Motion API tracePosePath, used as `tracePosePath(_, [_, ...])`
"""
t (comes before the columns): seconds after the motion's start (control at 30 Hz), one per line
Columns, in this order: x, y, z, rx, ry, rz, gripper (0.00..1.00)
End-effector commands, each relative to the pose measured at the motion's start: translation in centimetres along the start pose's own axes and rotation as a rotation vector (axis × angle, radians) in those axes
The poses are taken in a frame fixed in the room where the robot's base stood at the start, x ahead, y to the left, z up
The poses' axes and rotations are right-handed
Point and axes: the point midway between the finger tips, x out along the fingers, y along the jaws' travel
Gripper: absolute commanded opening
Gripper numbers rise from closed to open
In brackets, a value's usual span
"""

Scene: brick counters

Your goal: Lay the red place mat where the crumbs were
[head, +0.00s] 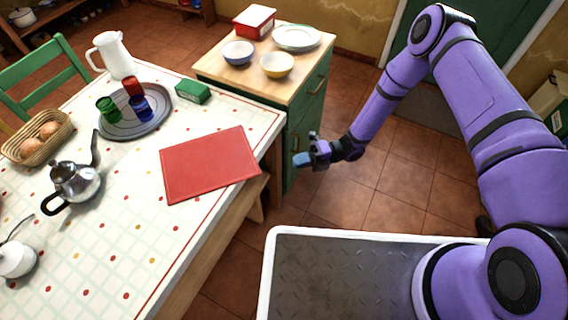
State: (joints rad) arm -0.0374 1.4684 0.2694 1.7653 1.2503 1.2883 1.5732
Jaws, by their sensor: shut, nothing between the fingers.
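The red place mat (210,164) lies flat on the white patterned tablecloth, close to the table's right edge. No crumbs can be made out on the cloth. My gripper (301,160) is shut and empty. It is held out to the right of the mat, past the table's edge, and is apart from the mat.
The table (128,256) also holds a grey tray (150,99) with coloured cups, a green box (192,91), a white jug (113,55), a steel pot (75,184) and a bread basket (38,137). A green cabinet (303,112) with bowls stands behind. Bare cloth lies in front of the mat.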

Motion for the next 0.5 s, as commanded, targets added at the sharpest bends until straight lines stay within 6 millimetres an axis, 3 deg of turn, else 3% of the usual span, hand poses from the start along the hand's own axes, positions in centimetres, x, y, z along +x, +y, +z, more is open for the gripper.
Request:
tracePosePath(0.2, [-2.1,0.0,0.0,-0.001,0.000,0.000,0.00])
tracePosePath(0.5, [-2.5,0.0,0.0,0.000,0.000,0.000,0.00])
